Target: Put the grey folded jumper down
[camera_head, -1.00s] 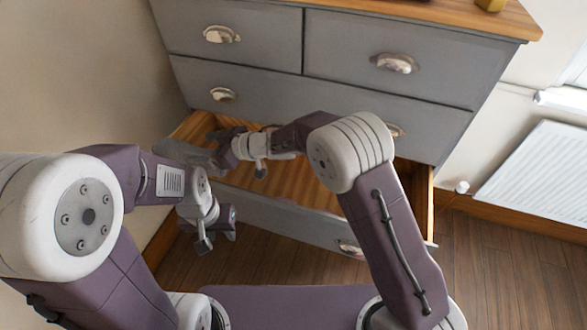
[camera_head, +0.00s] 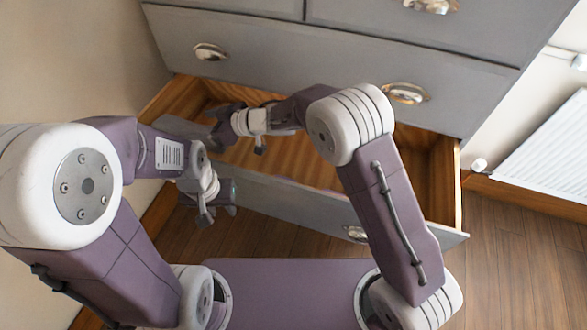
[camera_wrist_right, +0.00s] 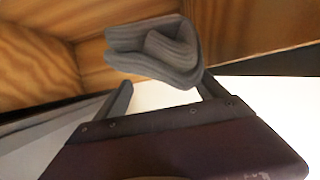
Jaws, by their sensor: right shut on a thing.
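The grey folded jumper (camera_wrist_right: 152,50) is a thick folded bundle at the fingertips of my right gripper (camera_wrist_right: 168,82) in the right wrist view. That gripper is shut on it, with wooden drawer boards behind. In the head view my right gripper (camera_head: 221,124) is over the left end of the open drawer (camera_head: 300,160). A grey patch beside it there may be the jumper, but I cannot tell it from the drawer clearly. My left gripper (camera_head: 216,212) hangs lower, outside the drawer's front panel. Its finger gap is not clear.
The grey chest of drawers (camera_head: 300,60) has metal cup handles and stands behind the open drawer. A wall is close on the left. A white radiator (camera_head: 550,150) is on the right. Bare wooden floor (camera_head: 515,240) lies right of the drawer.

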